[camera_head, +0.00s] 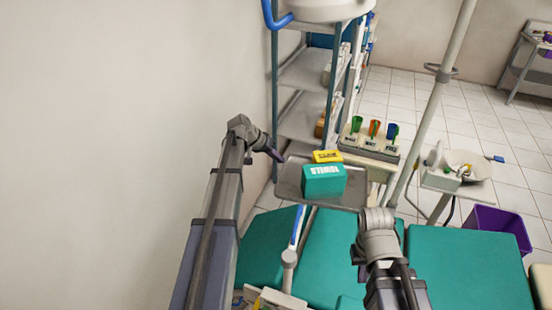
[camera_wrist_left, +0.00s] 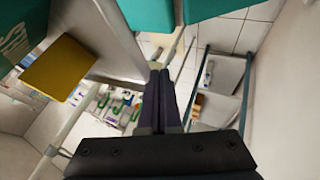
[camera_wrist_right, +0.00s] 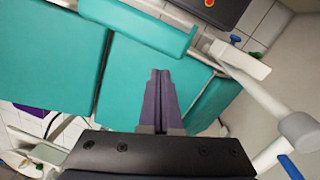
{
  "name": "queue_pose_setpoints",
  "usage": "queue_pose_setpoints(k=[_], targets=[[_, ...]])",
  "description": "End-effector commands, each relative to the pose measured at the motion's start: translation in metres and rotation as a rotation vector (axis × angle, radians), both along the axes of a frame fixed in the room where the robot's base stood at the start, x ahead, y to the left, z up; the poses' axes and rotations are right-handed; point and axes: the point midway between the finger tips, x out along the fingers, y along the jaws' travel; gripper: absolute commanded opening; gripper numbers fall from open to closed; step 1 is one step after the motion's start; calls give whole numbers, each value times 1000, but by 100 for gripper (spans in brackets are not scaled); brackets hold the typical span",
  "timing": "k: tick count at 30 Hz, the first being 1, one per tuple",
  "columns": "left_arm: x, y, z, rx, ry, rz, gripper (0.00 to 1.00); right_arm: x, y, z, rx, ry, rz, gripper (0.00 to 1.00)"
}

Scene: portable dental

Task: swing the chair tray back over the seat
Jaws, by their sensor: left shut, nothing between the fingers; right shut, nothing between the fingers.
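The grey chair tray (camera_head: 290,182) is beyond the far edge of the teal chair seat (camera_head: 330,245). It carries a teal towels box (camera_head: 323,181) and a yellow box (camera_head: 327,156). My left gripper (camera_head: 278,156) is shut and empty just off the tray's far left corner; in the left wrist view its fingers (camera_wrist_left: 160,78) appear close to the tray edge (camera_wrist_left: 110,35), contact unclear. My right gripper is shut and empty; its fingers (camera_wrist_right: 160,78) show over the teal upholstery in the right wrist view. In the head view its wrist hides the fingertips.
A shelf rack (camera_head: 302,70) stands behind the tray, near the wall. A holder with coloured cups (camera_head: 370,146) is right of the tray. A pole (camera_head: 430,100), a basin (camera_head: 468,165) and a purple bin (camera_head: 500,225) are further right. A blue handle (camera_head: 297,225) rises beside the seat.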

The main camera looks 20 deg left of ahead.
Motion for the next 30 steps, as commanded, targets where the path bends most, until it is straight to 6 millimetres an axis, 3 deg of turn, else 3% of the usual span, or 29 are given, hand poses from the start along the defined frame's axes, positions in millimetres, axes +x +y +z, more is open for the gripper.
queue_pose_setpoints(k=[7, 16, 30], targets=[[4, -6, 0, 0, 0, -20, 0, 0, 0, 0, 0, 0, 0, 0], [22, -51, 0, -1, 1, -145, 0, 0, 0, 0, 0, 0, 0, 0], [22, -56, 1, -6, -1, -154, 0, 0, 0, 0, 0, 0, 0, 0]])
